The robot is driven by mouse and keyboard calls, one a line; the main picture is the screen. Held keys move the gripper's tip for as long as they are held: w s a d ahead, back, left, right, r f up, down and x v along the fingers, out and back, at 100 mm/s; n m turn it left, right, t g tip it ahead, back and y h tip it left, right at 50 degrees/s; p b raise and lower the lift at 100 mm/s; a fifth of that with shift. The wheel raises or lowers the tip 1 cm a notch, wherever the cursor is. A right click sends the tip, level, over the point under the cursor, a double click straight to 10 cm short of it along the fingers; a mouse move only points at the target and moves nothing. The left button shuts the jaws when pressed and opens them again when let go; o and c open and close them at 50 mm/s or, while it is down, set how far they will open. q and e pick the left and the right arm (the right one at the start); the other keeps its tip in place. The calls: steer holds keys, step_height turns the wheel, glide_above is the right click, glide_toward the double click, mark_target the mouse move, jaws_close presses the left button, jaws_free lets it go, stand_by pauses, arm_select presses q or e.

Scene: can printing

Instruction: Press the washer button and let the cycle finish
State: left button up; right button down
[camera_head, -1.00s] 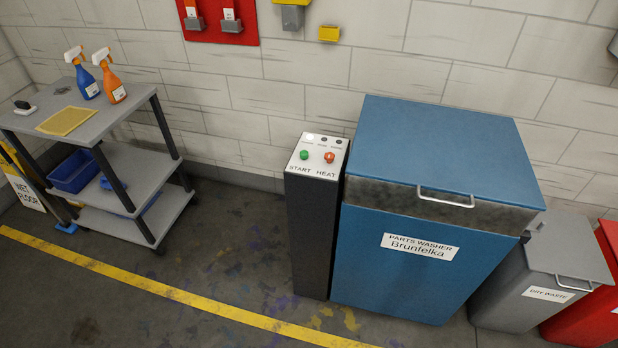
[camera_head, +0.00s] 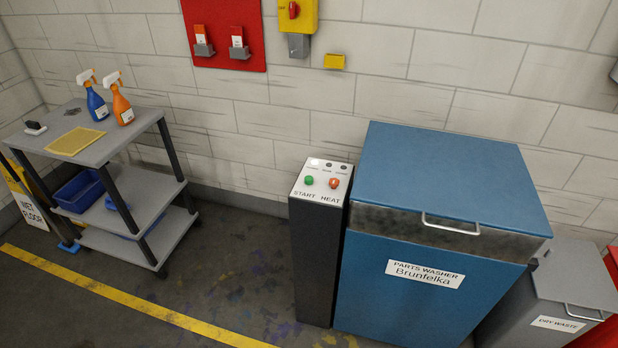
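The parts washer (camera_head: 400,300) is a blue box with a label "Parts Washer Brunfelka". Its blue lid (camera_head: 450,180) is down, with a metal handle (camera_head: 450,226) at the front. Left of it stands a dark control post (camera_head: 316,262) with a light top panel. On the panel are a green button (camera_head: 309,181) over the word START and a red-orange knob (camera_head: 334,183) over HEAT. Behind them is a row of small lamps; the left lamp (camera_head: 315,163) looks white and lit, the other two dark. Neither of my grippers is in view.
A grey cart (camera_head: 140,190) at left holds two spray bottles, a yellow cloth and a blue bin. A wet floor sign (camera_head: 28,208) stands beside it. A grey dry waste bin (camera_head: 570,275) is right of the washer. The floor (camera_head: 220,270) before the post is clear.

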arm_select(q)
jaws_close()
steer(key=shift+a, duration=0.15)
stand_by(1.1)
